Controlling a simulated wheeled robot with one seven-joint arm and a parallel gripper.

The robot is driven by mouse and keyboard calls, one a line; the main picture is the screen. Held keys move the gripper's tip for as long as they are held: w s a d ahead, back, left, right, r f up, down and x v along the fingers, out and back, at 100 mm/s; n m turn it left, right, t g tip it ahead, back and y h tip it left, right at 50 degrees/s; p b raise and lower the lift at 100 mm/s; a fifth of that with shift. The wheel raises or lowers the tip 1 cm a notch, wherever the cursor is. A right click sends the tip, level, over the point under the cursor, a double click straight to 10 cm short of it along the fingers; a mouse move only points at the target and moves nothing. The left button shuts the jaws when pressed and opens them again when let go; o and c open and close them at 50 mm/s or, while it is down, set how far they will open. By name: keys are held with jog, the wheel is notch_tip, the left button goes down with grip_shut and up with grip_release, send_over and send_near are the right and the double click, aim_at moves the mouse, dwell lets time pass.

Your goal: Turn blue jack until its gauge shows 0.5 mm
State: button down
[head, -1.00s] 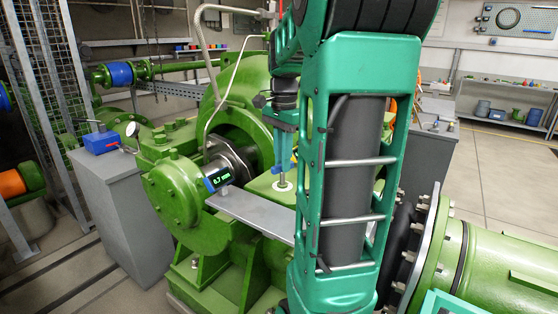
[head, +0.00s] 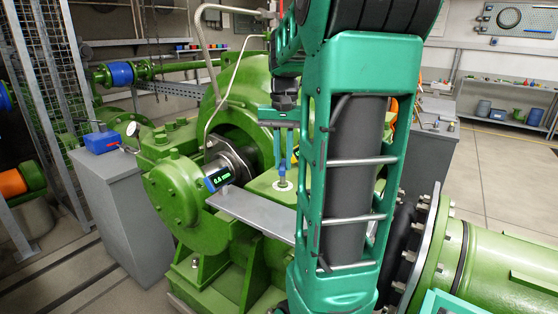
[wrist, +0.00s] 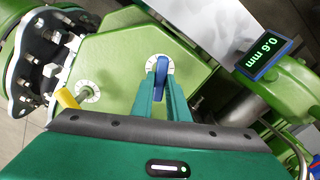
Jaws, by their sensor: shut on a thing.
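The blue jack (wrist: 161,78) is a blue handle standing over a white dial on the green casing. It also shows in the head view (head: 282,172) under the fingers. My gripper (wrist: 158,88) points down from above, and its two teal fingers are shut on the blue jack. In the head view my gripper (head: 284,150) is partly hidden by my forearm. The blue-framed gauge (wrist: 268,58) reads 0.6 mm; it also shows in the head view (head: 217,180) on the grey bar.
A yellow handle (wrist: 67,98) and a second white dial (wrist: 88,92) sit left of the blue jack. A grey bar (head: 250,215) runs in front of the casing. A grey cabinet (head: 112,195) with a blue vise (head: 101,142) stands at left.

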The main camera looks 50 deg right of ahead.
aim_at(282, 163)
jog(key=n, duration=0.5)
jog(key=shift+w+r, duration=0.15)
jog(key=shift+w, duration=0.1)
jog(key=shift+n, duration=0.3)
jog(key=c, duration=1.7)
grip_release()
jog(key=shift+s, duration=0.1)
notch_tip(282, 163, up, 10)
jog(key=shift+r, duration=0.25)
